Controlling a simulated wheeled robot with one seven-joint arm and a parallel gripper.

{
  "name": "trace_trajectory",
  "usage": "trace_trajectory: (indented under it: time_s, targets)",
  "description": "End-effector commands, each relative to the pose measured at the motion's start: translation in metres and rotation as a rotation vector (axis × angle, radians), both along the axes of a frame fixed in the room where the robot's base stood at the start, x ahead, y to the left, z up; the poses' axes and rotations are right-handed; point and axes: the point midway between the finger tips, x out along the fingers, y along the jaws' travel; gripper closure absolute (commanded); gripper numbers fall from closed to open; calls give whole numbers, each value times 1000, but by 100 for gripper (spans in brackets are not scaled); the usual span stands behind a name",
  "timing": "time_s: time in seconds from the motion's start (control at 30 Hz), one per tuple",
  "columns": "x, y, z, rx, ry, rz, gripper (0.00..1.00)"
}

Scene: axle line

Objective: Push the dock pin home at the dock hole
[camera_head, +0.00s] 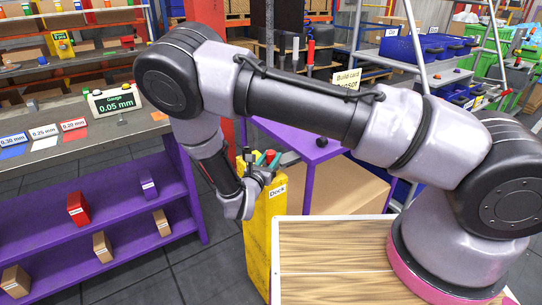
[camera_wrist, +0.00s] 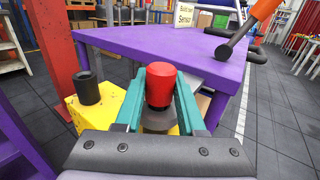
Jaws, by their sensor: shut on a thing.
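The dock pin shows as a red knob (camera_wrist: 161,84) with a grey collar below it. My gripper (camera_wrist: 160,108) has its teal fingers on either side of the pin and is shut on it. In the head view, my gripper (camera_head: 267,160) is over the top of the yellow dock post (camera_head: 262,235), which has a "Dock" label. The dock's yellow top (camera_wrist: 108,106) also shows in the wrist view. The dock hole is hidden under the pin and my gripper, so I cannot tell how deep the pin sits.
A black cylinder (camera_wrist: 87,87) stands on the dock's top, left of the pin. A purple table (camera_wrist: 165,42) stands close behind, with an orange-handled tool (camera_wrist: 248,28) above it. A workbench (camera_head: 60,150) with a gauge (camera_head: 113,101) is at left. Grey floor lies between.

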Motion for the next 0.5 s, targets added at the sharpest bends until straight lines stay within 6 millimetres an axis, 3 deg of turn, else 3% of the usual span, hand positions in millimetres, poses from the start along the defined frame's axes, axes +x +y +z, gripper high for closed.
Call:
trace_trajectory:
  time_s: [0.33, 0.37, 0.4, 0.43, 0.5]
  targets:
    - [0, 0, -9, 0, 0, 1, 100]
    - [0, 0, -8, 0, 0, 1, 50]
    - [0, 0, -8, 0, 0, 0, 35]
    - [0, 0, -8, 0, 0, 0, 26]
    - [0, 0, -8, 0, 0, 0, 26]
